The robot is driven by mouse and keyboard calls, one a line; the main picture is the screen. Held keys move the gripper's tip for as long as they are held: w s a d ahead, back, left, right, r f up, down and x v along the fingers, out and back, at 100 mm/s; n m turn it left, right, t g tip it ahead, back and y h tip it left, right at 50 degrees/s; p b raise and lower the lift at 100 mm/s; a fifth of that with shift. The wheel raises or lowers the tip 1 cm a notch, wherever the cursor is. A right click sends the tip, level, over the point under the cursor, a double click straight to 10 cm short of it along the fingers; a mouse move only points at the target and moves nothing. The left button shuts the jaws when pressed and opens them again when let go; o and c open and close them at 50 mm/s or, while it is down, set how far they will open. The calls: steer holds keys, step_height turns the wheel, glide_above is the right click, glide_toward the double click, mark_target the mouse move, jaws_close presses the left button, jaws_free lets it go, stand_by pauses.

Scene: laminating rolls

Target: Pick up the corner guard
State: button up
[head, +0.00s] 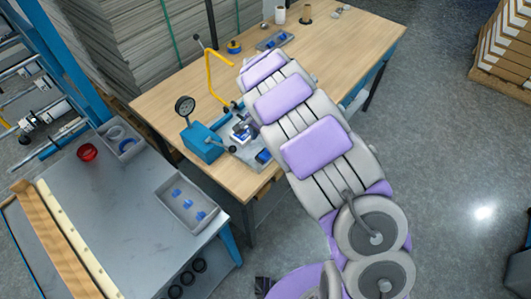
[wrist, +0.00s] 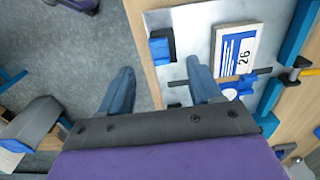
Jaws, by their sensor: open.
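A small blue block (wrist: 160,48), which looks like the corner guard, sits at the edge of a metal plate (wrist: 190,25) in the wrist view. It also shows in the head view (head: 263,156), at the near edge of the fixture on the wooden bench. My gripper (wrist: 159,68) is open, its two blue-grey fingers spread to either side of the block's position in the picture. Nothing is held between them. I cannot tell the height of the fingertips above the plate. In the head view my arm hides much of the fixture.
A card or block marked 26 (wrist: 238,50) lies right of the blue block. A blue press with a gauge (head: 203,142) and a yellow hooked arm (head: 217,80) stand on the wooden bench (head: 165,90). A grey tray (head: 206,217) with several blue pieces lies on the metal table.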

step_height(320, 180, up, 8)
steer(key=p, duration=0.1)
steer(key=shift+o, duration=0.8)
steer(key=shift+r, duration=0.45)
steer(key=shift+o, duration=0.4)
steer(key=shift+n, duration=0.4)
steer(key=n+b, duration=0.2)
steer(key=n, duration=1.5)
glide_above(266, 155)
steer(key=f, duration=1.2)
steer(key=shift+w+f, duration=0.2)
steer(key=shift+w, duration=0.05)
steer(key=f, duration=0.1)
steer(key=f+b, duration=0.1)
steer(key=f, duration=0.3)
steer(key=shift+s+b, duration=0.25)
steer(key=shift+b, duration=0.05)
steer(key=c, duration=0.8)
steer(key=shift+r, duration=0.15)
